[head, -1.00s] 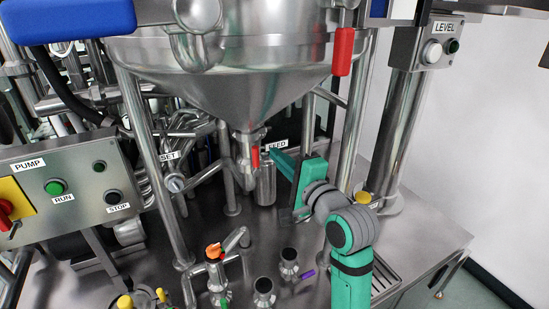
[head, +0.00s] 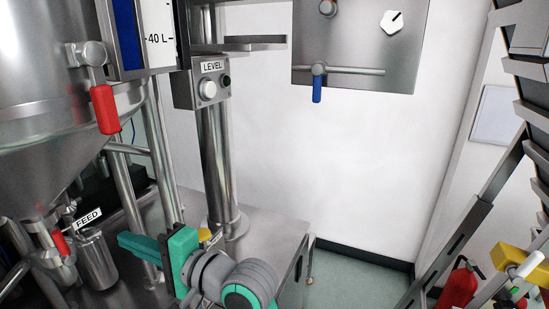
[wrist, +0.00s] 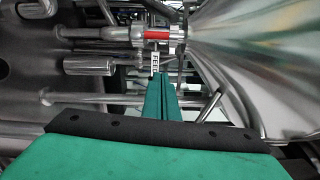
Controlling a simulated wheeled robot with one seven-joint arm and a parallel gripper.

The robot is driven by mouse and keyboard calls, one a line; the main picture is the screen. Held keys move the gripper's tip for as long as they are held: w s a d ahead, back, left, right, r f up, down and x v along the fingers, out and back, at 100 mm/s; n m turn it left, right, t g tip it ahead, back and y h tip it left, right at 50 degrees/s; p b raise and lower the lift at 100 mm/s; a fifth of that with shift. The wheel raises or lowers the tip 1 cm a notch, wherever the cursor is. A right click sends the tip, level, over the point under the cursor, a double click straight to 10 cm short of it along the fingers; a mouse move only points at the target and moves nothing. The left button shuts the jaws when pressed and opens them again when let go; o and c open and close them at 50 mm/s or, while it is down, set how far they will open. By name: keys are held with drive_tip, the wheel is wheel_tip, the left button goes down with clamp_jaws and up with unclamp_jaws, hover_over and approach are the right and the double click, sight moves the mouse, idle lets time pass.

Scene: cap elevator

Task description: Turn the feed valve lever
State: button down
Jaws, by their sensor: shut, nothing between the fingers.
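The feed valve lever (head: 61,243) is a short red handle on the pipe below the steel cone, just left of the FEED label (head: 88,218). It looks tilted in the head view. In the wrist view the red lever (wrist: 157,35) lies across the picture near the top, above the FEED label (wrist: 155,60). My gripper (head: 122,240) has its green fingers together and empty. It is right of the lever and apart from it, past a steel canister (head: 97,260). In the wrist view my fingertips (wrist: 161,78) point toward the label and lever.
Another red lever (head: 104,109) hangs on the tank side, above my gripper. A steel column with the LEVEL box (head: 203,85) stands behind my gripper. A blue-handled valve (head: 317,88) is on the wall panel. Steel legs and pipes crowd the feed area.

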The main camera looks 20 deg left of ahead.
drive_tip(key=w+d+f+m+t+h, duration=0.35)
drive_tip(key=d+f+t, duration=0.3)
drive_tip(key=f, duration=0.45)
drive_tip(key=w+d+f+m+t+h, duration=0.25)
drive_tip(key=w+d+f+t, duration=0.35)
drive_tip(key=f, duration=0.4)
drive_tip(key=s+d+f+m+t+h, duration=0.1)
drive_tip(key=s+d+f+t+h, duration=0.2)
drive_tip(key=d+f, duration=0.45)
drive_tip(key=s+d+f+n+h, duration=0.2)
drive_tip(key=s+d+f+h, duration=0.4)
drive_tip(key=s+d+f, duration=0.45)
drive_tip(key=s+d+n+h, duration=0.1)
drive_tip(key=s+d+n, duration=0.2)
drive_tip(key=s, duration=0.5)
drive_tip(key=s+d+r+n+g+h, duration=0.1)
drive_tip(key=s+d+n, duration=0.3)
drive_tip(key=s, duration=0.5)
drive_tip(key=shift+s+d+h, duration=0.2)
drive_tip(key=shift+d+h, duration=0.3)
drive_tip(key=shift+d, duration=0.25)
